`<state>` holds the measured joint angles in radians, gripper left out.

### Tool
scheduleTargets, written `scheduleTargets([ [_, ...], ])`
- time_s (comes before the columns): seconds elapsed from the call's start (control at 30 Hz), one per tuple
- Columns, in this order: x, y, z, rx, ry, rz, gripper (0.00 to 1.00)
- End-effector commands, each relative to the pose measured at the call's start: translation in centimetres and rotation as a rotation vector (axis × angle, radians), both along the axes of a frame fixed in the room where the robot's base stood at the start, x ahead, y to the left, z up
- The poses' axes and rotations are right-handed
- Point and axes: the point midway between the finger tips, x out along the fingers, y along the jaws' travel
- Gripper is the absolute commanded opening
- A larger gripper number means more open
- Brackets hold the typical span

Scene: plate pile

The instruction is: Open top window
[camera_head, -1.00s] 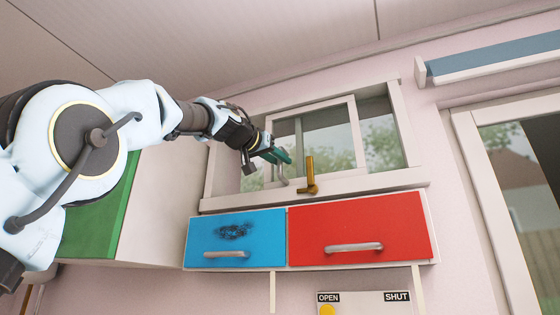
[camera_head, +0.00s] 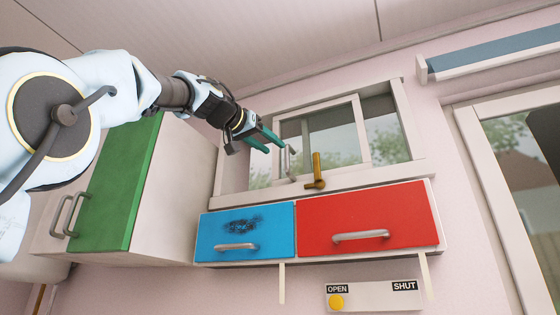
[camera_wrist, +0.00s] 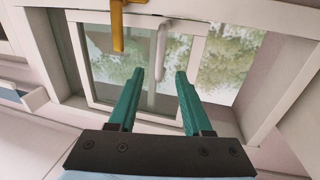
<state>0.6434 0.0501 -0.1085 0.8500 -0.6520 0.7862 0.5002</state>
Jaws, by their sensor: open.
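The top window has a white frame (camera_head: 240,196) and a white-framed pane (camera_head: 363,130) inside it. A pale upright handle (camera_head: 288,160) stands near the pane's lower left; it also shows in the wrist view (camera_wrist: 161,48). A brass latch (camera_head: 316,172), with its lever upright, sits right of the handle; in the wrist view the latch (camera_wrist: 118,25) is left of it. My gripper (camera_head: 275,148) is open with teal fingers, close by the handle on its left. In the wrist view the handle lies ahead, in line with the gap between the fingertips (camera_wrist: 160,72); contact cannot be told.
Blue (camera_head: 246,224) and red (camera_head: 368,219) drawers are directly below the window. A green-fronted cabinet (camera_head: 119,195) is at the left, under my arm. A panel with OPEN and SHUT labels (camera_head: 372,296) is below the drawers. A blue shelf (camera_head: 495,60) is at the upper right.

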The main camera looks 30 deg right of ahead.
Motion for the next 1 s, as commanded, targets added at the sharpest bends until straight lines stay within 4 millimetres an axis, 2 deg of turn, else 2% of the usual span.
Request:
scheduleTargets([
  [0.1,-0.5,1.5,-0.2,-0.001,0.0,0.002,0.5],
  [0.27,-0.9,2.3,0.0,0.0,0.0,0.0,0.5],
  [1.0,-0.9,2.3,0.1,0.0,0.0,-0.001,0.5],
])
